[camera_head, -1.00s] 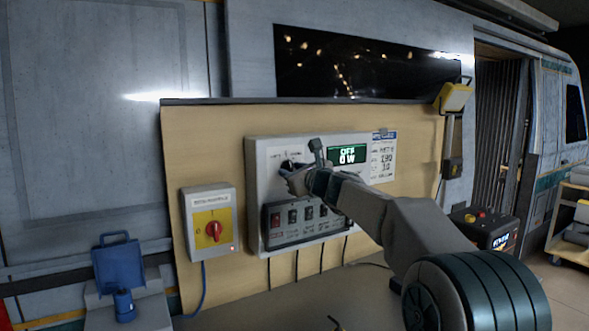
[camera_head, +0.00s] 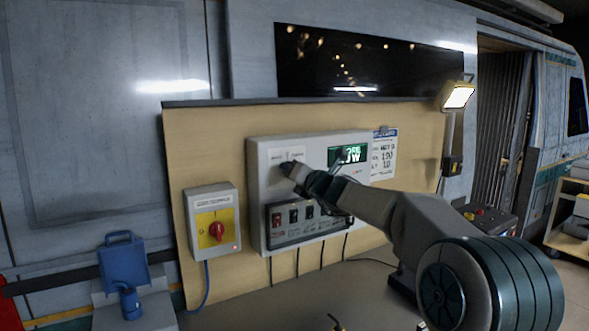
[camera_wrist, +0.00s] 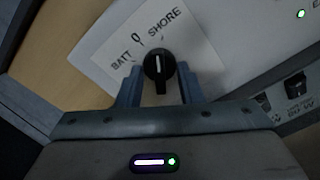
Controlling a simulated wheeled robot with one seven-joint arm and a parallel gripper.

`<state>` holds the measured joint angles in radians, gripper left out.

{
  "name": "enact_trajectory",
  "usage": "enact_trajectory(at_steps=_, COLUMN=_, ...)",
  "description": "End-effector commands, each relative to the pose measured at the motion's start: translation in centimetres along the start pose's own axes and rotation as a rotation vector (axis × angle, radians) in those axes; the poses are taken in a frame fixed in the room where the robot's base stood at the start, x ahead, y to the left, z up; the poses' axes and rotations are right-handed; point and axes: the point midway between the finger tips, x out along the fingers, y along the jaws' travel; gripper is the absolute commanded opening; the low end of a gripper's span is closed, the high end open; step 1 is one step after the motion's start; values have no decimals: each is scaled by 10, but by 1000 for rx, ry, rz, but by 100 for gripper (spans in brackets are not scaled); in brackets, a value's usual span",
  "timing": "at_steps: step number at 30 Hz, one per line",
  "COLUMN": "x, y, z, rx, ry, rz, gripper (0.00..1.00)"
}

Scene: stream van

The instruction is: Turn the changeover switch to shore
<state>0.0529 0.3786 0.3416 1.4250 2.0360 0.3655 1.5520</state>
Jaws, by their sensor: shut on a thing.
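The changeover switch is a black round knob (camera_wrist: 158,68) with a white pointer line, on a white label (camera_wrist: 105,45) marked BATT, 0 and SHORE. In the wrist view the line points straight up, right of the 0 and close to the direction of SHORE. My gripper (camera_wrist: 160,92) is shut on the knob, with one grey-blue finger on each side. In the head view my gripper (camera_head: 291,170) is at the upper left of the grey control panel (camera_head: 262,222) and mostly hides the knob. The panel's green display (camera_head: 350,154) is partly covered by my arm.
A row of rockers (camera_head: 294,215) sits below the knob. A lit work lamp (camera_head: 458,97) stands to the right. A blue connector (camera_head: 124,262) is at lower left.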

Motion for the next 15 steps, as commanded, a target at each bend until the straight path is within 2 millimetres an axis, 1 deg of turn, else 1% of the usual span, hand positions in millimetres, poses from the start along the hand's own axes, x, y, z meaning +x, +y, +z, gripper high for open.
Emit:
enact_trajectory(at_steps=1, x=0, y=0, z=3, rx=29, ry=-3, rz=-1, gripper=11)
enact_trajectory(at_steps=6, x=-1, y=0, z=3, rx=116, ry=-3, rz=-1, gripper=11)
enact_trajectory(at_steps=15, x=-1, y=1, z=3, rx=188, ry=-4, rz=0, gripper=11)
